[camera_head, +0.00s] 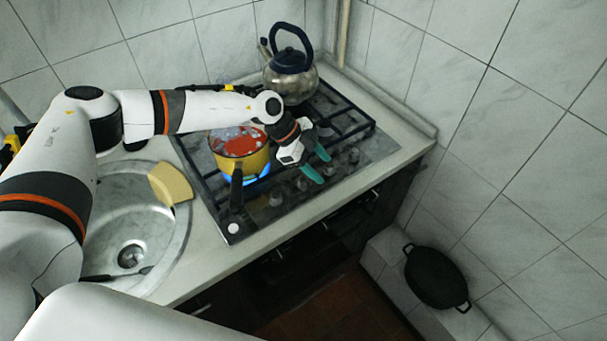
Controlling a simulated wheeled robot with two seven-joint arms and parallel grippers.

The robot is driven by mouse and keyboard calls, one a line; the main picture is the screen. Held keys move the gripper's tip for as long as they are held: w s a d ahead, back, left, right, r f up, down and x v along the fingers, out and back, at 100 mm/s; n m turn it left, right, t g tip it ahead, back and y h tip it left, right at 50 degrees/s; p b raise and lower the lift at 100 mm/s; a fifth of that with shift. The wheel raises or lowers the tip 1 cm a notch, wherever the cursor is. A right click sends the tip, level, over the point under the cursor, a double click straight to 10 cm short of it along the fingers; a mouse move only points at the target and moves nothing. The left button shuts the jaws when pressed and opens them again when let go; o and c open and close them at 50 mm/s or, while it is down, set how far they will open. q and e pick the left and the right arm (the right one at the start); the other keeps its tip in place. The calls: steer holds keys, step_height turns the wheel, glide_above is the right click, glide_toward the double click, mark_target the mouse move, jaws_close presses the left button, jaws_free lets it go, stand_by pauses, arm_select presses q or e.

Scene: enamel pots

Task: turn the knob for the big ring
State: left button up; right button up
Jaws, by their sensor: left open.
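The gas hob (350,170) is set in the counter, with several knobs in a row along its front edge. One pale knob (275,198) is at the left of the row, and another knob (352,155) is at the right. Which knob belongs to the big ring cannot be told. My left gripper (318,163) hangs over the front middle of the hob, its teal fingertips apart and near the middle knobs. Touch with a knob cannot be made out. A blue flame (259,176) burns under the yellow pot (238,163). My right gripper is not in view.
A steel kettle (289,82) with a blue handle stands at the back of the hob. The yellow pot's dark handle points forward. The sink (112,205) at left has a yellow block (170,185) on its rim. A black pan (436,277) lies low at right.

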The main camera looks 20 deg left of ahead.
mark_target(302, 178)
arm_select(q)
steer(key=w+a+r+n+y, duration=0.1)
steer(key=w+a+n+y, duration=0.15)
steer(key=a, duration=0.65)
steer(key=shift+m+y, duration=0.35)
steer(key=shift+m, duration=0.1)
steer(key=x, duration=0.3)
steer(key=p+x, duration=0.1)
steer(key=x, duration=0.2)
steer(key=s+p+x, duration=0.1)
steer(key=x, duration=0.3)
steer(key=shift+s+f, duration=0.1)
steer(key=shift+f, duration=0.05)
steer(key=shift+d+f, duration=0.3)
steer(key=shift+f, duration=0.3)
steer(key=shift+c, duration=0.5)
